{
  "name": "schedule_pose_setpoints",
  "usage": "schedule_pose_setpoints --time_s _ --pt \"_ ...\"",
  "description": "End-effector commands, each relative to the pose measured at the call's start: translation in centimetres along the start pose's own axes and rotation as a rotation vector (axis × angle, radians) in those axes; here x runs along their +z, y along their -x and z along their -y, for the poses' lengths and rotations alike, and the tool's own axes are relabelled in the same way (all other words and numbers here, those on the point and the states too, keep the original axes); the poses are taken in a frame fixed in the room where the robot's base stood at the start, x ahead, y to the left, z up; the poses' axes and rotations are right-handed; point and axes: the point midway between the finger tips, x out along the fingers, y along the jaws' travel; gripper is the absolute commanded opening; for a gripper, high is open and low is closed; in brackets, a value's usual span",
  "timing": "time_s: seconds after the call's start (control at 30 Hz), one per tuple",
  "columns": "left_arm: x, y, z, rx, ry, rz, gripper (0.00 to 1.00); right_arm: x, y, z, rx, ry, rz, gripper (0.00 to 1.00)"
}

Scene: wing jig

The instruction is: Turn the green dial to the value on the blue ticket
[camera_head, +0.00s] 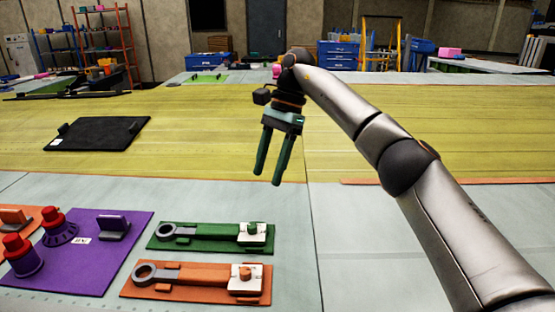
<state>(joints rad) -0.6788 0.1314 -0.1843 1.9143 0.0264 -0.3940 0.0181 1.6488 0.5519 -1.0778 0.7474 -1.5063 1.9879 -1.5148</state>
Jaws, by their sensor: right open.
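A green panel (205,246) lies on the near work surface and bears a grey wrench-like tool (168,230) with a ring end. At the panel's right, a green knob (253,229), which may be the green dial, sits on a white plate; its markings are too small to read. I see no blue ticket that I can make out. My right gripper (267,178) is open and empty, pointing down, above and beyond the green panel and apart from it. My left gripper is not in view.
A matching orange panel (195,293) lies just nearer. To the left, a purple board (105,258) carries purple parts with red caps (52,215) and a small white label. A black board (75,135) lies on the yellow surface (215,130). The light surface right of the panels is clear.

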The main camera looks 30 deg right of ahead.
Motion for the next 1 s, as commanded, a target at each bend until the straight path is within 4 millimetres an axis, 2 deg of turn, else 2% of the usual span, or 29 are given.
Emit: schedule_pose_setpoints --time_s 0.23,1.0 --pt "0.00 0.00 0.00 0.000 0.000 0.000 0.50 0.79 0.48 -0.08 0.000 0.001 0.001 0.57" --pt "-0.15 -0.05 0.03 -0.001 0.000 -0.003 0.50 0.79 0.50 -0.09 0.000 0.000 0.000 0.57"
